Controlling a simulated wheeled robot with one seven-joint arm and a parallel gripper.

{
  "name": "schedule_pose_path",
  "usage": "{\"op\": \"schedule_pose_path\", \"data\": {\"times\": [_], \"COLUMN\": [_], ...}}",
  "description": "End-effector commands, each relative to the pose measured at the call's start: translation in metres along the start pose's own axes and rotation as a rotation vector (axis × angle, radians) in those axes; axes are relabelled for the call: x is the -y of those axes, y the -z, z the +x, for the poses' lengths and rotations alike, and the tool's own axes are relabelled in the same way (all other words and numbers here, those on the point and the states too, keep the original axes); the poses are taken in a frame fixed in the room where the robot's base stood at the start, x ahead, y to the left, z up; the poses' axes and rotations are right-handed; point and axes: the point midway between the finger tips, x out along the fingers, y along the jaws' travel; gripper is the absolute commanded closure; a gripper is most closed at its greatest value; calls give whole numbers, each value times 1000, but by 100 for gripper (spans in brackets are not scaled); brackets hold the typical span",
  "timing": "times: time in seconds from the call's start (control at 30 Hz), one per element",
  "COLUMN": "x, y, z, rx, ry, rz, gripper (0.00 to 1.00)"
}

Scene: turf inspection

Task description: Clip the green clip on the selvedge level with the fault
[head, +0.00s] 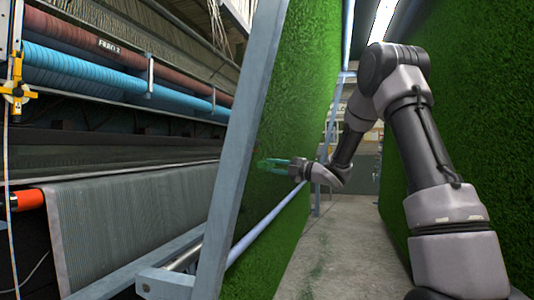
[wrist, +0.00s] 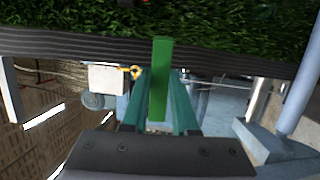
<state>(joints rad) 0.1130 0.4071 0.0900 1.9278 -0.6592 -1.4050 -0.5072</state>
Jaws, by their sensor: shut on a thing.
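My gripper (head: 277,164) is beside the left turf sheet (head: 300,90) in the head view. In the wrist view my gripper (wrist: 158,95) has its teal fingers shut on the upright green clip (wrist: 160,70). The selvedge (wrist: 60,45) is a dark ribbed band along the turf's edge (wrist: 220,15). The clip's far end overlaps this band in the picture; I cannot tell if it touches or grips it. A small reddish spot (wrist: 146,2) shows at the top edge of the wrist view, partly cut off; I cannot tell if it is the fault.
A grey metal frame post (head: 240,150) and a pale rail (head: 265,222) stand beside the left turf. A loom with blue and red rollers (head: 120,75) is at left. A second turf wall (head: 475,120) is at right. The concrete aisle (head: 345,250) between them is clear.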

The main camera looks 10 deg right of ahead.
Motion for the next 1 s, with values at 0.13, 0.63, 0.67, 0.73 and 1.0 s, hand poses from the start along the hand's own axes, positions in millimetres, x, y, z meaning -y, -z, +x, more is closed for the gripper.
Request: {"op": "schedule_pose_path", "data": {"times": [0.13, 0.63, 0.67, 0.73, 1.0], "x": [-37, -58, -58, -59, -64], "y": [40, 73, 74, 76, 83], "z": [-3, 11, 14, 21, 47], "rx": [-172, -267, -268, -268, -268], "ry": [-119, -178, -178, -178, -178], "rz": [25, 51, 51, 51, 49], "gripper": [100, 100, 100, 100, 100]}}
